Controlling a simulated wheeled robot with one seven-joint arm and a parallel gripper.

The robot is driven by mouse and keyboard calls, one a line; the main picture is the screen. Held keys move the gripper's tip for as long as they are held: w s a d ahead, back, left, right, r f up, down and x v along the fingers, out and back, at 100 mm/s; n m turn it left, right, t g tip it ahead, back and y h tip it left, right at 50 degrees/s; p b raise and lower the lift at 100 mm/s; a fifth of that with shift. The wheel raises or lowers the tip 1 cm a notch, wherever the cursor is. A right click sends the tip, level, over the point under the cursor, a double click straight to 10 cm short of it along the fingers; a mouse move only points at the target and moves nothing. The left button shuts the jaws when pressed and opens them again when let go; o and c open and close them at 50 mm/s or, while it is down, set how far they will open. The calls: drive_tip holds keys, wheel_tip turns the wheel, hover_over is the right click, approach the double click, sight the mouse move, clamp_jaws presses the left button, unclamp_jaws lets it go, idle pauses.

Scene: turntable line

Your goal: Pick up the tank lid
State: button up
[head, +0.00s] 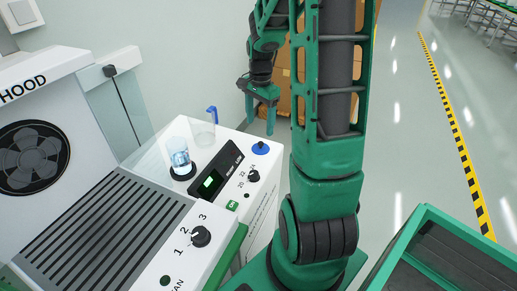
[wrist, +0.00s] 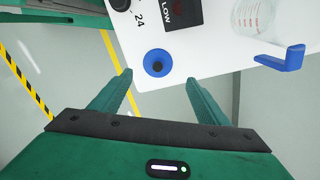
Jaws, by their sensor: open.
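The tank lid, a round blue cap with a dark knob in its middle (head: 261,148), sits on the white top of the machine near its right corner. In the wrist view the lid (wrist: 155,65) lies just beyond the fingertips, roughly centred between them. My gripper (head: 261,124) is open and empty, its green fingers pointing down above the lid's corner of the machine. The fingers also show in the wrist view (wrist: 160,80), on either side and apart from the lid. How high they are above it is hard to tell.
A glass beaker (head: 180,158) stands on a black disc by the display. A black knob (head: 253,176) is close to the lid. Cardboard boxes (head: 284,78) stand behind my arm.

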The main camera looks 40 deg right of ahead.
sight(261, 142)
drive_tip(key=f, duration=0.9)
drive_tip(key=shift+s+d+f, duration=0.1)
drive_tip(key=shift+s, duration=0.1)
drive_tip(key=shift+c, duration=0.2)
drive_tip(key=c, duration=1)
